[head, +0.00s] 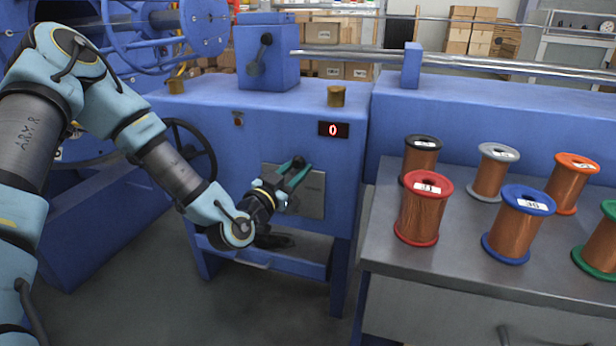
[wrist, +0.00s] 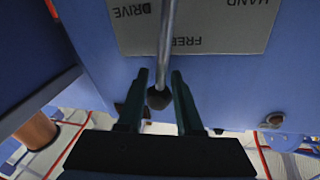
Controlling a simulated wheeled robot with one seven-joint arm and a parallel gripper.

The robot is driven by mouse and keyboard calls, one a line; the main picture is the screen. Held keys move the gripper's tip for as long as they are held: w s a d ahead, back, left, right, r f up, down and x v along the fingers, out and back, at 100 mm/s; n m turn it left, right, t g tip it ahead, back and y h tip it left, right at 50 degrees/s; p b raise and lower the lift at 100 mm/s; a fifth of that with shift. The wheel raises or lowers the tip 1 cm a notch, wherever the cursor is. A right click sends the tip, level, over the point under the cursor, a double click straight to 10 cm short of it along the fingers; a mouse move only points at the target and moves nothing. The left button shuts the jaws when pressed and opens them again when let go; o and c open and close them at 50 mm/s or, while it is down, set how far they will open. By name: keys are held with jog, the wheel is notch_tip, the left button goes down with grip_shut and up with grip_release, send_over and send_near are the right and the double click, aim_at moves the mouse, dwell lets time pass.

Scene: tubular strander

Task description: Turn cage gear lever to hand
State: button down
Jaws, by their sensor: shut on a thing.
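The cage gear lever (wrist: 166,45) is a thin metal rod with a dark knob (wrist: 157,98), seen in the wrist view. The grey plate (wrist: 130,38) behind it carries upside-down words: DRIVE at left, FREE at lower middle, HAND at upper right. The rod crosses the plate just left of FREE, away from HAND. My gripper (wrist: 160,78) is shut on the lever near its knob, one finger on each side. In the head view my gripper (head: 301,171) is in front of the plate (head: 313,196) on the blue machine, and the lever is mostly hidden.
A display (head: 333,130) on the machine reads 0. A black handwheel (head: 205,150) is behind my forearm. Another black-knobbed lever (head: 260,55) is on the upper box. A grey table (head: 440,265) with several copper wire spools stands at right. Floor in front of the machine is clear.

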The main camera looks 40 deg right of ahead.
aim_at(277, 155)
jog(key=shift+w+a+r+n+t+h+b, duration=0.1)
jog(key=shift+w+a+n+t+b, duration=0.2)
jog(key=shift+w+a+n, duration=0.6)
jog(key=shift+w+a+f+n+t+h+b, duration=0.15)
jog(key=shift+w+a+n+t, duration=0.25)
jog(key=shift+w+n, duration=0.9)
jog(key=shift+w+a+r+n+t+h+b, duration=0.15)
jog(key=shift+w+a+n+t+b, duration=0.35)
jog(key=shift+n, duration=1)
jog(key=shift+w, duration=0.35)
jog(key=c, duration=0.9)
grip_release()
jog(key=shift+a, duration=0.1)
jog(key=shift+s, duration=0.1)
jog(key=shift+f, duration=0.2)
jog(key=shift+s+a, duration=0.15)
jog(key=shift+a, duration=0.2)
jog(key=v, duration=1)
jog(key=shift+r, duration=0.15)
